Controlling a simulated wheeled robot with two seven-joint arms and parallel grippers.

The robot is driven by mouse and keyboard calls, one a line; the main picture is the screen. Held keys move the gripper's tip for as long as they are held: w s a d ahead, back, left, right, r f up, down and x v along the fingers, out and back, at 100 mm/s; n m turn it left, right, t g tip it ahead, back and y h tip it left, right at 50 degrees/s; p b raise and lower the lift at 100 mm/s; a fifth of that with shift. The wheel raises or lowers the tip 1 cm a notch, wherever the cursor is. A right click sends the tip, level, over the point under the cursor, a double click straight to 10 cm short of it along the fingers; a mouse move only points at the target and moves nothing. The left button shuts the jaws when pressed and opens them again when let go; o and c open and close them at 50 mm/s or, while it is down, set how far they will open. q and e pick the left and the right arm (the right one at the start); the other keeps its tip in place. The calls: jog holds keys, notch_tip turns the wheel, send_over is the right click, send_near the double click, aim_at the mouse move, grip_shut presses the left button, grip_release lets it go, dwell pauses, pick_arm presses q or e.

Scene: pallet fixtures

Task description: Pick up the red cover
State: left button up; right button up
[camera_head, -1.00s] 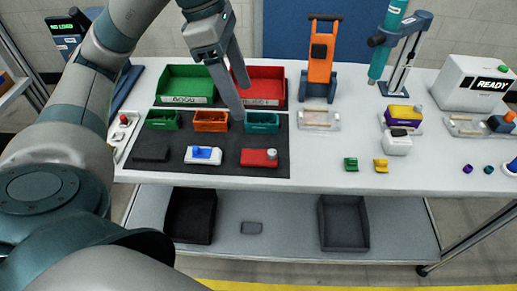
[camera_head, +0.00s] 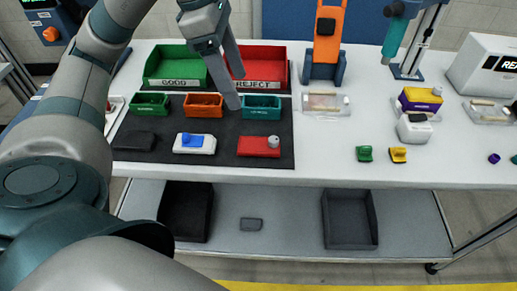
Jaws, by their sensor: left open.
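The red cover (camera_head: 259,146) lies on the dark mat (camera_head: 222,161) at its front right, with a small light grey knob on its top right. My left gripper (camera_head: 226,88) is open and empty. Its fingers point down above the gap between the orange bin and the teal bin, behind and to the left of the red cover and apart from it. My right gripper is not in view.
A white and blue part (camera_head: 195,144) and a black part (camera_head: 134,140) lie left of the red cover. Small green, orange (camera_head: 203,105) and teal (camera_head: 262,107) bins stand behind. Green GOOD (camera_head: 174,83) and red REJECT (camera_head: 258,84) trays are at the back.

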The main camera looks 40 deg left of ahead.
pick_arm(q)
jog(key=shift+f, duration=0.2)
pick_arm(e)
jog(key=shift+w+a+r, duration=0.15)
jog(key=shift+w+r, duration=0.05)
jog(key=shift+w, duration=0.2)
pick_arm(q)
jog(key=shift+f, duration=0.1)
jog(key=p, duration=0.1)
send_over(253, 146)
notch_tip(253, 146, down, 10)
jog(key=shift+s+a+f, duration=0.1)
jog(key=shift+s+a, duration=0.05)
jog(key=shift+f, duration=0.7)
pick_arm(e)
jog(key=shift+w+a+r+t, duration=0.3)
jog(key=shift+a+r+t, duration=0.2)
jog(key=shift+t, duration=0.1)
pick_arm(q)
jog(key=shift+f, duration=0.15)
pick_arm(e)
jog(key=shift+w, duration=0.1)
